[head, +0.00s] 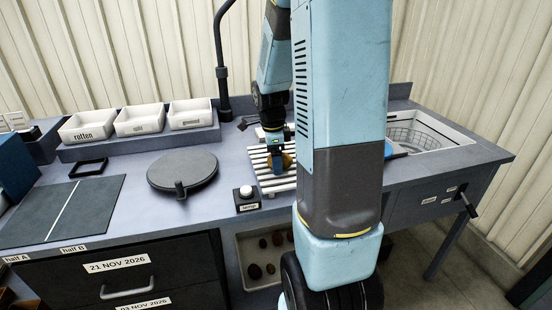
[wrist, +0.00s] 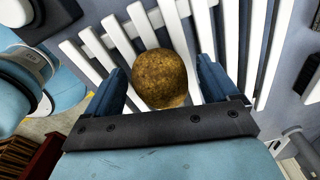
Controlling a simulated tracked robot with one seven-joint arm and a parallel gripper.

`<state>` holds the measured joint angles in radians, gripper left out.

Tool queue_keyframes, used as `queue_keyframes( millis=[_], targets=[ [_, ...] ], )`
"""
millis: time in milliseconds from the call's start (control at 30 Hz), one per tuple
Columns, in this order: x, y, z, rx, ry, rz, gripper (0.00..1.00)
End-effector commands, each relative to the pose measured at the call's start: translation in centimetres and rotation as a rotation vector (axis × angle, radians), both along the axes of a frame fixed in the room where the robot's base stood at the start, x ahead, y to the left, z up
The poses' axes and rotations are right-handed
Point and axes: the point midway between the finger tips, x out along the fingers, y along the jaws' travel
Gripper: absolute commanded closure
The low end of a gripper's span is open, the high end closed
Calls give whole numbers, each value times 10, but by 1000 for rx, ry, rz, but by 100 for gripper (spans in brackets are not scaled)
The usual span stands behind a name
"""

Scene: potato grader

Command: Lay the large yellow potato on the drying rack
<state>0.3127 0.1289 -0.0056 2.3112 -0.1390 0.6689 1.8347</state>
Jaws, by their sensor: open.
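The large yellow potato (wrist: 161,78) is a speckled yellow-brown lump lying on the white slats of the drying rack (wrist: 110,38). In the wrist view my gripper (wrist: 162,80) is open, with one blue finger on each side of the potato. A gap shows between the potato and each finger. In the head view the rack (head: 258,157) stands on the bench, partly hidden behind my arm. My gripper (head: 277,158) is low over the rack there, and a small yellowish part of the potato (head: 288,161) shows beside it.
A round dark turntable (head: 182,171) and a small box with a white button (head: 246,198) stand left of the rack. Several white bins (head: 138,121) line the back. A sink with a wire basket (head: 412,142) is at the right.

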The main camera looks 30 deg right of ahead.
Motion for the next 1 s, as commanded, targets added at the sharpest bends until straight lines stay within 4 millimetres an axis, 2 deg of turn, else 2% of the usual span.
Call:
queue_keyframes(
  millis=[167, 267, 700, 800, 1000],
  targets=[
    [0, 1, 3, 0, -1, 1, 12],
    [1, 1, 13, -2, -4, 2, 12],
    [0, 9, 92, 0, -3, 1, 12],
    [0, 10, 105, 0, -3, 2, 12],
    [-1, 12, 120, -1, -3, 6, 12]
  ],
)
